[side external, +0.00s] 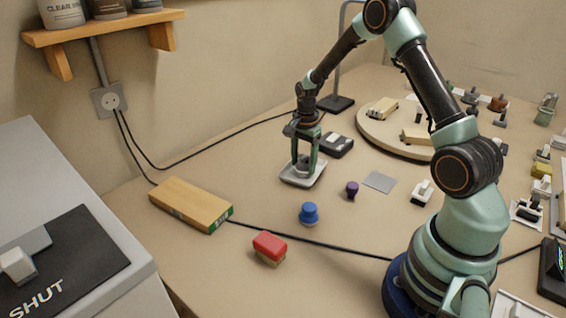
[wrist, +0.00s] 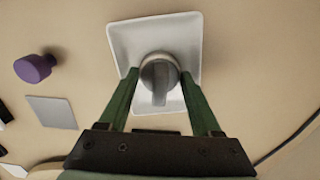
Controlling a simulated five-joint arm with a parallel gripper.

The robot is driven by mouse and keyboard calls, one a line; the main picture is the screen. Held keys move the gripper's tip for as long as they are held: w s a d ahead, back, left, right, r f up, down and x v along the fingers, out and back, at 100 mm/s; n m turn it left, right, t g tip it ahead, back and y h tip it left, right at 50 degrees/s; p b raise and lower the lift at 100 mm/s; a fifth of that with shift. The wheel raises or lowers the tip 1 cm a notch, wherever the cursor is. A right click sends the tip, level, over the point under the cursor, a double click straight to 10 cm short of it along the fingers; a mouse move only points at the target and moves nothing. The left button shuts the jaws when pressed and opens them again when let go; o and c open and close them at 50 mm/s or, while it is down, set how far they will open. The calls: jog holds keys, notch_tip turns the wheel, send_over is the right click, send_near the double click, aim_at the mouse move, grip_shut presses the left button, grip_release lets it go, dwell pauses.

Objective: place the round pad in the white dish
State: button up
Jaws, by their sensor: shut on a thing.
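The white dish (side external: 290,178) is a shallow square tray on the bench, left of centre in the side view. It also fills the upper middle of the wrist view (wrist: 125,35). My gripper (side external: 306,163) is over the dish, pointing down. In the wrist view, its two green fingers (wrist: 159,80) are shut on the round pad (wrist: 158,60), a grey round piece with a raised grip bar. The pad is within the dish's outline. I cannot tell whether its underside touches the dish floor.
A purple knob-topped piece (side external: 352,189) and a flat grey square (side external: 379,181) lie right of the dish. A blue piece (side external: 309,213), a red block (side external: 269,247) and a wooden block (side external: 190,204) lie nearer the front. A black device (side external: 335,145) and round board (side external: 385,138) stand behind.

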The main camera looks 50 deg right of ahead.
aim_at(303, 157)
jog(key=shift+f, duration=0.1)
jog(key=o, duration=1)
jog(key=shift+o, duration=0.2)
notch_tip(303, 157, up, 11)
jog(key=shift+r, duration=0.15)
jog(key=s+a+r+n+t, duration=0.3)
jog(key=s+a+r+n, duration=0.2)
jog(key=a+r+n, duration=0.5)
jog(key=s+a+r+n+t, duration=0.2)
jog(key=s+a+n, duration=0.5)
jog(key=s+n, duration=0.1)
jog(key=shift+s+t, duration=0.3)
jog(key=shift+s, duration=0.2)
